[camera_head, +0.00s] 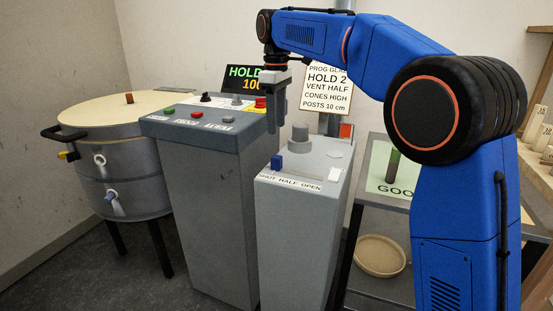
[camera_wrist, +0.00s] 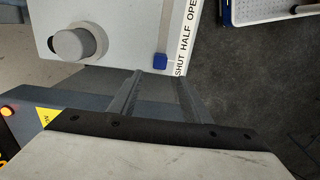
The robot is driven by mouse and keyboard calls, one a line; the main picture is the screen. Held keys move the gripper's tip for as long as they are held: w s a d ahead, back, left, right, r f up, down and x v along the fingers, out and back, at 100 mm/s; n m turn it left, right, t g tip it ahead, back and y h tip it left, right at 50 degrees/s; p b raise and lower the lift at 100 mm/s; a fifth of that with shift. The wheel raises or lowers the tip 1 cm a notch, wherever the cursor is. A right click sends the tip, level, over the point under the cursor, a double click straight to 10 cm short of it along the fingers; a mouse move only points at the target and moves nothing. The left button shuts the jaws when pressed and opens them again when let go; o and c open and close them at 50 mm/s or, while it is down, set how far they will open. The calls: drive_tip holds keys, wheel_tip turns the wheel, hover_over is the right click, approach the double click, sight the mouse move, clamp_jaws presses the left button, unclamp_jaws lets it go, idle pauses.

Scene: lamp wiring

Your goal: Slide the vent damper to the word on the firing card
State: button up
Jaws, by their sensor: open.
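The vent damper is a blue slider knob (camera_head: 277,162) on the sloped top of a grey pedestal (camera_head: 292,235). It stands at the left end of its slot, by the word SHUT on the label (camera_head: 290,184). In the wrist view the knob (camera_wrist: 160,62) is also beside SHUT on the label (camera_wrist: 186,38). The firing card (camera_head: 328,88) reads VENT HALF. My gripper (camera_head: 277,122) hangs above the pedestal and console gap, pointing down. In the wrist view my gripper's fingers (camera_wrist: 158,76) are apart and empty, with the knob just beyond their tips.
A grey control console (camera_head: 200,135) with buttons stands left of the pedestal, and a round kiln (camera_head: 110,150) further left. A grey cylinder knob (camera_head: 300,132) rises behind the slider. A display (camera_head: 244,78) stands behind the console.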

sight(277, 157)
wheel_tip(277, 157, down, 13)
drive_tip(key=shift+r, duration=0.1)
idle(0.4)
